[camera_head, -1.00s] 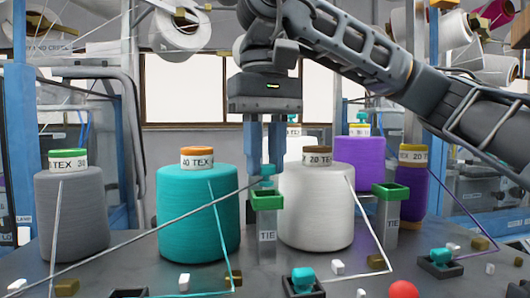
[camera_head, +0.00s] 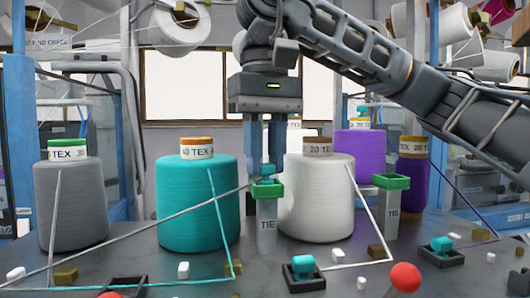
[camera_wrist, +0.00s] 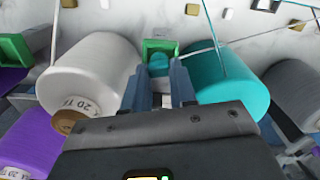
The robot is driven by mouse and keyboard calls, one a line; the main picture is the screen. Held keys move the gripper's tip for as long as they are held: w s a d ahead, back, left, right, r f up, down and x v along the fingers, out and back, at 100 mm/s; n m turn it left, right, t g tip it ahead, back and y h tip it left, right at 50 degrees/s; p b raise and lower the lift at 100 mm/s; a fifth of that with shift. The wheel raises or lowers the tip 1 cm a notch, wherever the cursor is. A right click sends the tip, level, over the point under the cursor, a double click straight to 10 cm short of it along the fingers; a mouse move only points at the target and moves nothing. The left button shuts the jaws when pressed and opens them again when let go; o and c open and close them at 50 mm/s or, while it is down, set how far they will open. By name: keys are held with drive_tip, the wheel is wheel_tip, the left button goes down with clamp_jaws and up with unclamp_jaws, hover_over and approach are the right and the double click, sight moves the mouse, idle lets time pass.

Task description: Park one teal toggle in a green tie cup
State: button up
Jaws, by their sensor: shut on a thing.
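My gripper (camera_head: 266,160) points down and is shut on a teal toggle (camera_head: 267,171). The toggle is right at the green tie cup (camera_head: 267,188) on the grey TIE post between the teal and white cones. In the wrist view the toggle (camera_wrist: 158,66) overlaps the near part of the green cup's (camera_wrist: 175,45) opening; I cannot tell how far it is inside. A second green tie cup (camera_head: 391,181) stands to the right. Other teal toggles sit in black holders at the front (camera_head: 303,264) and right (camera_head: 441,243).
A teal cone (camera_head: 198,205) and a white cone (camera_head: 318,205) stand close on either side of my gripper. Grey (camera_head: 71,205) and purple (camera_head: 359,155) cones stand farther out. Yarn strands cross the table, with small blocks and a red ball (camera_head: 405,277) at the front.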

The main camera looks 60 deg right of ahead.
drive_tip(key=shift+f, duration=0.25)
drive_tip(key=o, duration=0.9)
drive_tip(key=shift+r+b, duration=0.35)
drive_tip(key=shift+r, duration=3.55)
